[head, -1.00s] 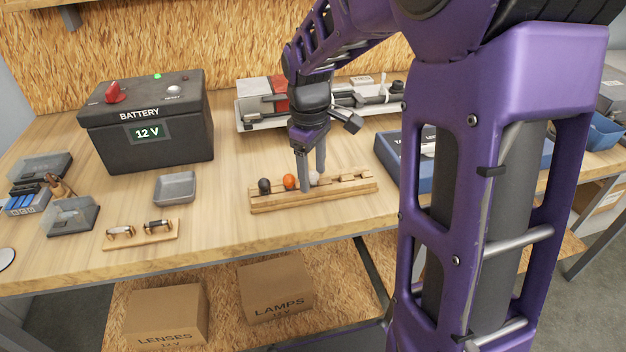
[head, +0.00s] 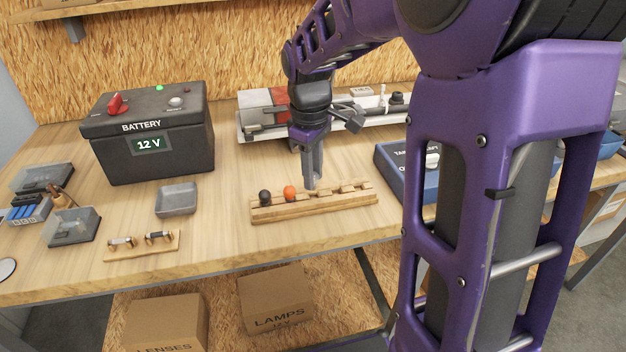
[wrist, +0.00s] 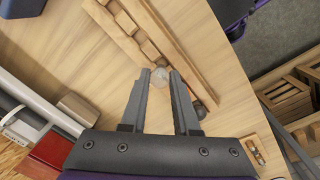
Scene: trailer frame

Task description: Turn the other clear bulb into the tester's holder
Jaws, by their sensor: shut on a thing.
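My gripper (head: 311,186) points down at the wooden bulb rack (head: 340,200). It is shut on a clear bulb (wrist: 160,77), which shows as a pale globe between the fingertips in the wrist view. In the head view the fingers hide this bulb. It is still at the rack; I cannot tell whether it has left its slot. An orange bulb (head: 290,192) and a dark bulb (head: 265,197) stand in the rack to its left. A blue box (head: 393,163) with partly hidden lettering lies to the right; I cannot tell whether it is the tester, and no holder is clear.
A black 12 V battery (head: 150,130) stands at the back left. A grey tray (head: 176,199) and a small wooden holder with metal parts (head: 142,246) lie left of the rack. A long white unit with a red block (head: 265,125) lies behind my gripper. The wood between is clear.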

